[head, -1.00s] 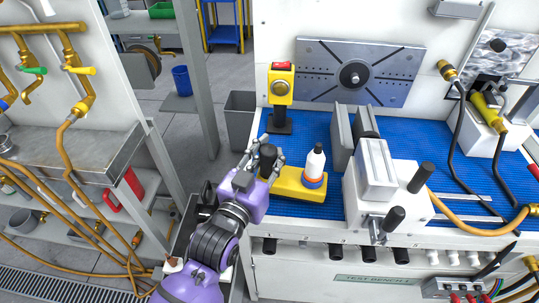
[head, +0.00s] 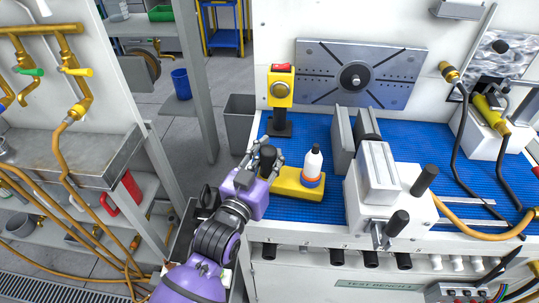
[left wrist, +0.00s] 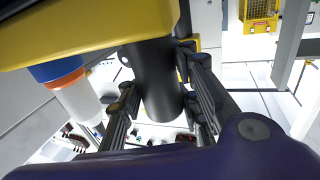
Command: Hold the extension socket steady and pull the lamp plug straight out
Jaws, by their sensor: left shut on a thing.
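A yellow block (head: 290,184), which looks like the extension socket, lies on the blue bench mat. A black post (head: 267,157) rises from its left end. A white piece with orange and blue bands (head: 313,168), apparently the lamp plug, stands upright at its right end. My left gripper (head: 264,160) is shut on the black post. In the left wrist view its fingers (left wrist: 162,95) lie on both sides of the post (left wrist: 150,75). The banded white piece (left wrist: 75,92) is beside them, clear of the fingers. The post's far side is hidden. My right gripper is not in view.
A yellow switch box with a red top (head: 281,88) stands behind the block. A grey vise (head: 379,180) stands close to the right. Cables and hoses lie at the far right. Blue mat (head: 310,125) is bare behind the block.

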